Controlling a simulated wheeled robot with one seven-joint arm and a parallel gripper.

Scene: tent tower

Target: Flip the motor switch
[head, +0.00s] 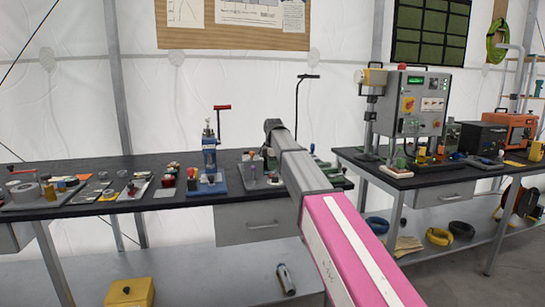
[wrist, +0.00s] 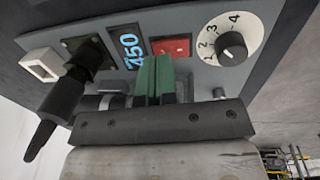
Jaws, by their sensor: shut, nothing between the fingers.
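In the wrist view a grey control panel (wrist: 195,72) fills the upper part. It carries a red rectangular switch (wrist: 171,46), a round white dial with a black knob (wrist: 232,46) and numbers, and a blue-digit display (wrist: 128,47). I can read no label naming the motor switch. My gripper (wrist: 154,62) has its green fingers shut together with nothing between them. The fingertips are just below the red switch in the picture and overlap the panel; I cannot tell whether they touch it. In the head view my gripper is hidden behind my arm.
A black lever (wrist: 62,100) sticks out at the panel's left. In the head view the black workbench (head: 110,207) holds several small parts and a blue press (head: 209,160). A second bench at right bears a grey control cabinet (head: 420,105). A yellow box (head: 130,292) stands below.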

